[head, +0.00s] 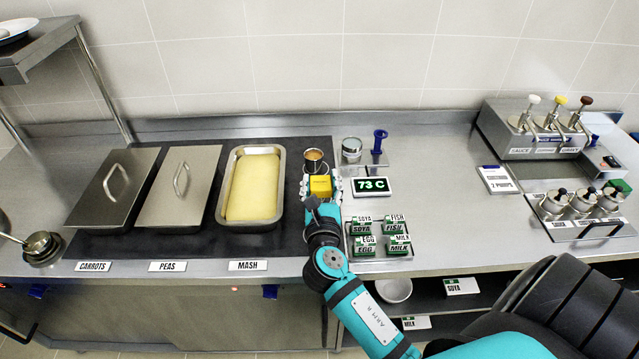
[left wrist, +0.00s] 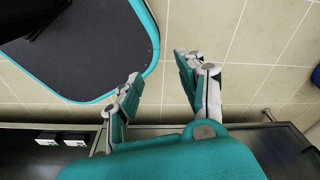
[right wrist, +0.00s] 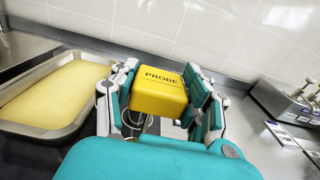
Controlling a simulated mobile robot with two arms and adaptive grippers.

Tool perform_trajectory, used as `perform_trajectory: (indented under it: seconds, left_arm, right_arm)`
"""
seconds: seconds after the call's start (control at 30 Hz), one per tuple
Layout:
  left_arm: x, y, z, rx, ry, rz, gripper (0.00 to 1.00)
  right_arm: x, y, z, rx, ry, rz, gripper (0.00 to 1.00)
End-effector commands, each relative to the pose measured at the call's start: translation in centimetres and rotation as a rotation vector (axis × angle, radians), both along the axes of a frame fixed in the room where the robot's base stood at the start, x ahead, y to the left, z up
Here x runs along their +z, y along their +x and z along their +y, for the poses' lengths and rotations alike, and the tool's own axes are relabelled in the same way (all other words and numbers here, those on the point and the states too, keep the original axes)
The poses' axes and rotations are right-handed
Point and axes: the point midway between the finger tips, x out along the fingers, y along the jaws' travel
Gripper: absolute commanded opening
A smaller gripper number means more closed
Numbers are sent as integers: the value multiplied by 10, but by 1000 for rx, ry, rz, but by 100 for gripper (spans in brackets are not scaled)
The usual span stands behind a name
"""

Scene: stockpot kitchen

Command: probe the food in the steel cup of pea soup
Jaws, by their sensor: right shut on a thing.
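A small steel cup (head: 314,157) with orange-brown contents stands at the back of the dark counter, right of the mash pan. My right gripper (head: 321,180) is shut on the yellow probe (head: 320,187), just in front of the cup. The word PROBE shows on its top in the right wrist view (right wrist: 158,90). The probe's lower end is hidden, so I cannot tell whether it is in the cup. The readout (head: 371,186) shows 73 C. My left gripper (left wrist: 150,85) is open and empty above the floor in the left wrist view.
The mash pan (head: 224,208) is open; lids cover the peas (head: 182,185) and carrots (head: 112,190). A steel jar (head: 352,147) and a blue-topped item (head: 380,140) stand close right of the cup. Several green allergen signs (head: 397,244) stand in front. Sauce pumps (head: 547,130) are far right.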

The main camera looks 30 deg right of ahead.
Motion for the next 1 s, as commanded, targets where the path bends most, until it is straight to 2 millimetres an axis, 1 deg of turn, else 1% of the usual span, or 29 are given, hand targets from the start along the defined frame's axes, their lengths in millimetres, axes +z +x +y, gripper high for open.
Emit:
perform_trajectory:
  seconds: [0.03,0.17,0.3,0.43,0.6,0.8,1.0]
  left_arm:
    - [-9,-1,0,0,0,2,40]
    - [-23,-4,2,0,2,7,40]
    - [-37,-11,8,1,10,18,40]
    - [-45,-16,12,2,16,26,40]
    - [-56,-16,13,3,17,26,40]
    - [-62,-15,13,3,16,24,40]
    - [-61,-12,12,3,15,19,40]
  right_arm:
    - [-8,0,0,0,0,-1,14]
    - [-19,0,0,0,1,-2,14]
    - [-31,0,0,1,1,-2,14]
    - [-43,0,0,1,0,0,14]
    - [-59,0,0,1,2,-1,14]
    - [-68,0,1,1,0,-1,14]
    - [-68,0,1,1,1,-2,14]
